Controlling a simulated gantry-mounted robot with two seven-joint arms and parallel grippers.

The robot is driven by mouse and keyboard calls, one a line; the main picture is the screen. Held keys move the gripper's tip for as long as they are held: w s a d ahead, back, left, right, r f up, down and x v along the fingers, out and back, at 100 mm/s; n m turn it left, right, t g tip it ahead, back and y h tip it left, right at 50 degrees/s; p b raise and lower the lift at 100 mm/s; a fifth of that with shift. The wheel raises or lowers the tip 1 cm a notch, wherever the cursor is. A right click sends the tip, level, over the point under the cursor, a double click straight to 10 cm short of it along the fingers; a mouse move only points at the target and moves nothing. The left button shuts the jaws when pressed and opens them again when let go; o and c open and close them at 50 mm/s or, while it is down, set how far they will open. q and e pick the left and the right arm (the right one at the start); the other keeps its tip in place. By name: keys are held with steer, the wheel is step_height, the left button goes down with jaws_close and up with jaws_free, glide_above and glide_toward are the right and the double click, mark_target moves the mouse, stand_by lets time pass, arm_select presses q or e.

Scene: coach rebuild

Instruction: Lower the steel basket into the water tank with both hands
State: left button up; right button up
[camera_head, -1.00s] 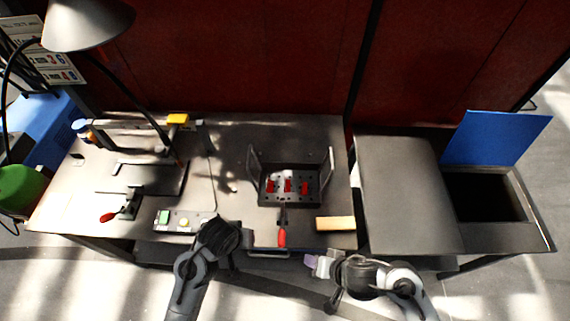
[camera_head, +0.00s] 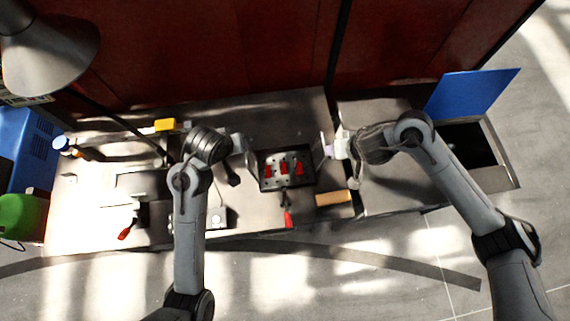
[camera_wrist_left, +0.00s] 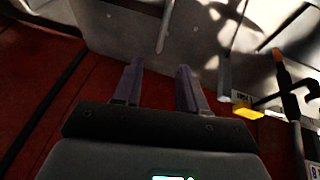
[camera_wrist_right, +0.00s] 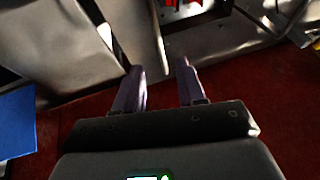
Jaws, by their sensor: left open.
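The steel basket (camera_head: 266,184) stands on the bench, a dark tray with several red parts in it and an upright handle on each side. My left gripper (camera_head: 248,146) is at its left side, and my right gripper (camera_head: 327,147) is at its right side. In the left wrist view, the fingers (camera_wrist_left: 160,66) are apart, with a thin bar beyond the tips. In the right wrist view, the fingers (camera_wrist_right: 160,66) are also apart, with a handle bar (camera_wrist_right: 157,38) just beyond the tips. The water tank (camera_head: 508,178) is at the right, its dark opening partly behind my right arm.
A blue panel (camera_head: 472,94) stands up at the tank's back edge. A grey tabletop (camera_head: 385,190) lies between bench and tank. A red-handled tool (camera_head: 288,218) and a tan block (camera_head: 334,198) lie in front of the basket. A lamp (camera_head: 50,60) hangs at the left.

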arm_select(q)
steer(key=shift+x, duration=5.4)
arm_select(e)
steer(key=x, duration=1.1)
steer(key=shift+r, duration=0.15)
arm_select(q)
jaws_close()
arm_select(e)
jaws_close()
arm_select(q)
steer(key=shift+w+r, duration=0.1)
arm_select(e)
steer(key=shift+w, duration=0.1)
